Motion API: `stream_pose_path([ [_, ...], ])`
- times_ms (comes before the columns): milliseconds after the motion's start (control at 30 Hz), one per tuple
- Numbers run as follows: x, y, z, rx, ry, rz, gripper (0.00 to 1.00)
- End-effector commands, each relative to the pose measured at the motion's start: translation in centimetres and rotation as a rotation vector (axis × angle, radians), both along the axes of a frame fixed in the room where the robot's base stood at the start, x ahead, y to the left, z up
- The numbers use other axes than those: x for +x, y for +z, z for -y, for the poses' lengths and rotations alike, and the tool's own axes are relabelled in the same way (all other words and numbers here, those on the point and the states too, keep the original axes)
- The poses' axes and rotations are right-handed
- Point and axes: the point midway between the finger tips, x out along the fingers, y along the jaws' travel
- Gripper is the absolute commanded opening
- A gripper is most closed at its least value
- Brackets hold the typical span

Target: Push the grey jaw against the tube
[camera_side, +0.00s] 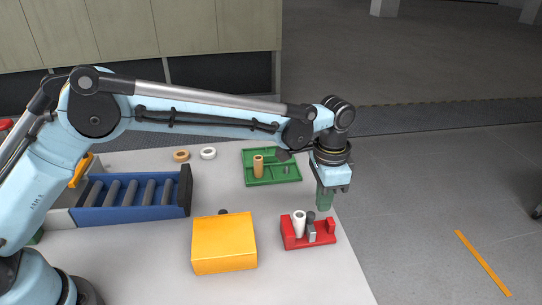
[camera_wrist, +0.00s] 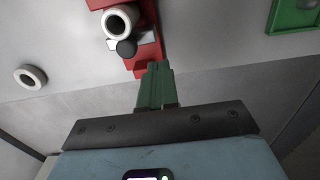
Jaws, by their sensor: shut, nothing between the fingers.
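A red fixture (camera_side: 292,241) stands on the table near its right edge. A white tube (camera_side: 299,226) stands upright in it. The grey jaw (camera_side: 312,236) with a dark round knob (camera_side: 311,217) is just right of the tube. A red end block (camera_side: 331,226) is at the fixture's right end. In the wrist view the tube (camera_wrist: 120,21) shows its open top, with the dark knob (camera_wrist: 127,48) beside it. My gripper (camera_side: 324,208) has green fingers, shut and empty, pointing down above the end block side. In the wrist view the fingertips (camera_wrist: 158,66) overlap the fixture's near end; contact cannot be told.
A yellow box (camera_side: 224,245) stands left of the fixture. A green tray (camera_side: 262,181) with a tan cylinder (camera_side: 258,166) is behind it. A tan ring (camera_side: 181,156) and a white ring (camera_side: 208,153) lie at the back. A blue roller conveyor (camera_side: 130,198) is at left.

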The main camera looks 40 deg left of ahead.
Motion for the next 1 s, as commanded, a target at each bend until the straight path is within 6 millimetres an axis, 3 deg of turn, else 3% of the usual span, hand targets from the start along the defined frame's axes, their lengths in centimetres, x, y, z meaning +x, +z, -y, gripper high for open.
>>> stream_pose_path([
  [433, 0.0, 4.8, 0.0, 0.0, 0.0, 0.0, 0.0],
  [867, 0.0, 5.4, -0.1, -0.001, 0.002, 0.001, 0.0],
  [1000, -0.2, 6.4, -1.2, -0.009, 0.03, 0.019, 0.0],
])
